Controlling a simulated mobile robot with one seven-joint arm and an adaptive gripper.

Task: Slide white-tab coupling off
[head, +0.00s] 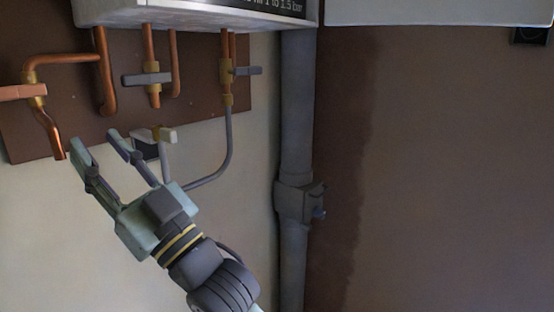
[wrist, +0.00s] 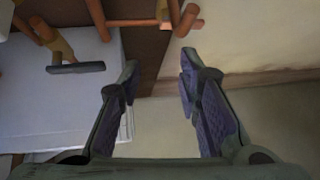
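A small brass coupling with a pale, whitish tab (head: 166,134) is in the head view, just right of my gripper, below the copper pipes. A dark block and a light stem adjoin it. My gripper's right finger partly overlaps this area, so I cannot tell contact. My gripper (head: 97,141) is open, pointing up and left, with nothing between its fingers. In the wrist view the two fingers (wrist: 159,65) stand well apart with an empty gap. I cannot make out the white tab in the wrist view.
Copper pipes with an orange-handled valve (head: 36,92) and grey-handled valves (head: 147,79) run down a brown board (head: 70,80) under the boiler (head: 195,14). A grey hose (head: 229,150) curves near the coupling. A thick grey downpipe (head: 297,110) stands right.

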